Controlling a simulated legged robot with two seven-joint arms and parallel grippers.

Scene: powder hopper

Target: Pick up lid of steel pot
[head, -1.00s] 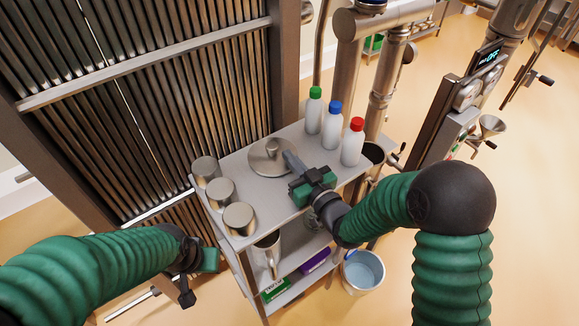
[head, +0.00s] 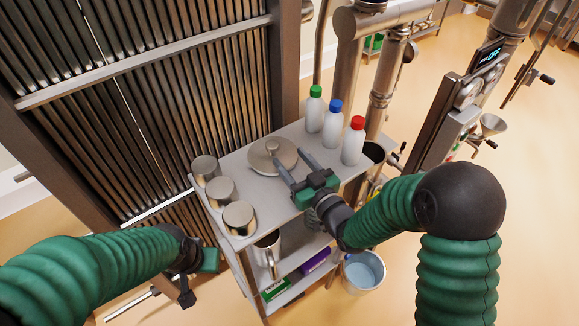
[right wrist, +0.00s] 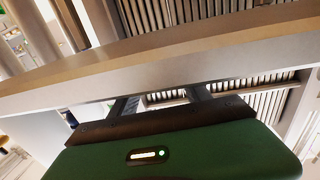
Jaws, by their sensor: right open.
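The round steel lid (head: 261,158) with an upright knob (head: 271,149) sits near the back of the cart's top shelf. No pot body can be made out under it. My right gripper (head: 292,161) is open and empty, its two grey fingers spread and pointing at the lid. The left finger's tip overlaps the lid's near side in the head view; I cannot tell whether it touches. The right wrist view shows the spread fingers (right wrist: 160,99) beside a long pale edge, with no lid visible. My left gripper (head: 208,261) is low, left of the cart; its fingers are unclear.
Several steel canisters (head: 221,190) line the top shelf's left side. White bottles with green, blue and red caps (head: 334,121) stand at its right. A steel jug (head: 267,250) is on a lower shelf. A bucket (head: 363,271) stands on the floor. Slatted racks rise behind.

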